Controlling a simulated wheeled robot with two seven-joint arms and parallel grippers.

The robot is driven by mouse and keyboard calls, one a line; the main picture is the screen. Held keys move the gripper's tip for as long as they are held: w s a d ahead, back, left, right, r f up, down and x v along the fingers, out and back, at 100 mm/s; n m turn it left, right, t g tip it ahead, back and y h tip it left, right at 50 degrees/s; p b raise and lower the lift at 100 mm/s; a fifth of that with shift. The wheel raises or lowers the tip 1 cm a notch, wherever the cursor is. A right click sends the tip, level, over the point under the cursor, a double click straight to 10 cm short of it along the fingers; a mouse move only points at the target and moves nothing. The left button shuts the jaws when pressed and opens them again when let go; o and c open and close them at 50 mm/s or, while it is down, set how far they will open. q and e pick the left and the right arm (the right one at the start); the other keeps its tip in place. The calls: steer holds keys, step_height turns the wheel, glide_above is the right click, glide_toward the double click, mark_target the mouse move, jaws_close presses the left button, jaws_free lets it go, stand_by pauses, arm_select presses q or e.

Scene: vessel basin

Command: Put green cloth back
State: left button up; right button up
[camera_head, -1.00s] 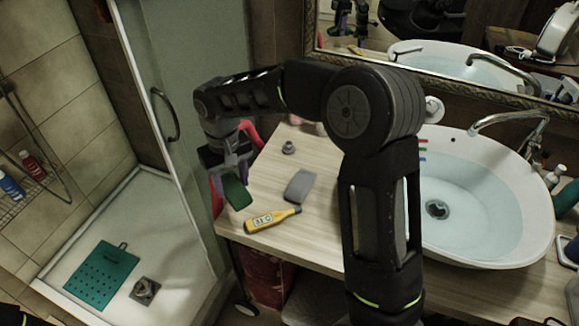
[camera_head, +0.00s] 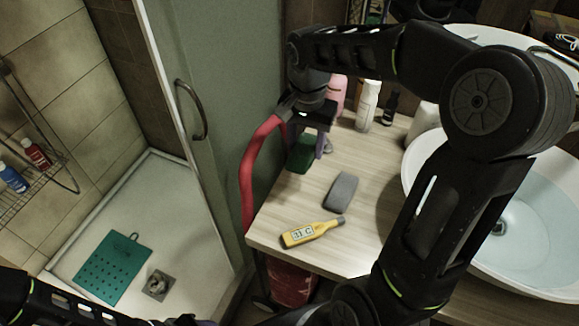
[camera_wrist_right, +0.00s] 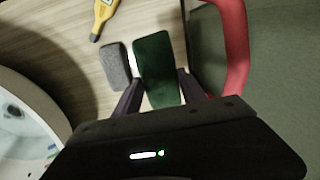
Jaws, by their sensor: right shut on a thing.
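The green cloth (camera_head: 301,155) is a dark green folded pad at the back left of the wooden counter (camera_head: 290,205). My right gripper (camera_head: 311,134) is shut on it, pointing down. In the wrist view, the cloth (camera_wrist_right: 158,68) sits between the two fingers of my right gripper (camera_wrist_right: 161,92), with a grey block (camera_wrist_right: 116,65) close beside it. I cannot tell whether the cloth touches the counter. My left gripper is out of view; part of my left arm shows at the bottom left.
The grey block (camera_head: 341,191) and a yellow thermometer (camera_head: 312,232) lie on the counter. A red hose-like thing (camera_head: 249,178) rises at the left edge. A white bottle (camera_head: 368,105) stands behind; the basin (camera_head: 535,225) is at right.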

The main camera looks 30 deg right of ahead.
steer(key=shift+s+r, duration=0.2)
steer(key=shift+s, duration=0.25)
steer(key=p, duration=0.1)
glide_above(305, 181)
step_height(305, 181, down, 6)
steer(key=shift+f, duration=0.2)
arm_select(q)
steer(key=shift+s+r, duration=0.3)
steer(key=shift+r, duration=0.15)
arm_select(e)
step_height(305, 181, down, 3)
steer(key=shift+f+p, duration=0.1)
steer(key=shift+p, duration=0.2)
steer(key=shift+f, duration=0.25)
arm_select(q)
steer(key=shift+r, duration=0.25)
